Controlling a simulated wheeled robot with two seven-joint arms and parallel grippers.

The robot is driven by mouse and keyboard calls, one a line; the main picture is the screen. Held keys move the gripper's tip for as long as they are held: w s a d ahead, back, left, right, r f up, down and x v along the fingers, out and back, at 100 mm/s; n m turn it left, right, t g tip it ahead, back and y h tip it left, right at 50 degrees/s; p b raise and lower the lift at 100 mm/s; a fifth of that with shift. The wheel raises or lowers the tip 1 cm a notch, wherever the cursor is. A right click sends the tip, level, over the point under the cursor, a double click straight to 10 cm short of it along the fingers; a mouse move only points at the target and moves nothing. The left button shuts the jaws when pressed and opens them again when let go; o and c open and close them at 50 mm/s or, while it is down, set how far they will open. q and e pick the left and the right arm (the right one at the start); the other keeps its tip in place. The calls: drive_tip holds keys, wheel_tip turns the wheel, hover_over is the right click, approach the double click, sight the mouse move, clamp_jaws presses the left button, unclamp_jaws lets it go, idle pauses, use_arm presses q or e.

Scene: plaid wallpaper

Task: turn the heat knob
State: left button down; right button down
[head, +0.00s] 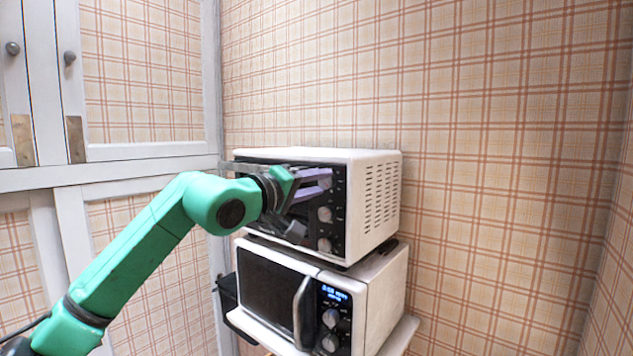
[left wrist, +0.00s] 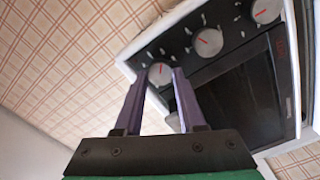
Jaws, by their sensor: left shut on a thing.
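A white toaster oven (head: 376,172) with a black control panel stands on top of a microwave. Its panel has three round grey knobs in a column: the top knob (head: 326,179), the middle knob (head: 325,214) and the bottom knob (head: 324,245). My left gripper (head: 325,177) reaches across the oven's front and is shut on the top knob. In the left wrist view, the top knob (left wrist: 160,74) sits between the two purple fingertips, its red mark showing. The middle knob (left wrist: 209,42) and bottom knob (left wrist: 266,11) are free. Knob labels are too small to read.
The white microwave (head: 385,293) below has a handle (head: 303,310), a lit blue display and two knobs. Both appliances stand on a white surface (head: 402,336). White cabinet doors (head: 140,152) are at the left. The space right of the appliances is clear up to the plaid wall.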

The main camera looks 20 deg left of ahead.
use_arm(q)
drive_tip(key=shift+f+m, duration=0.1)
drive_tip(key=shift+m, duration=0.3)
drive_tip(key=c, duration=0.8)
unclamp_jaws()
drive_tip(key=shift+o, duration=0.2)
drive_tip(key=b+v, duration=0.6)
drive_tip(key=v, duration=0.8)
drive_tip(key=shift+s+b, duration=0.3)
drive_tip(key=shift+b, duration=0.1)
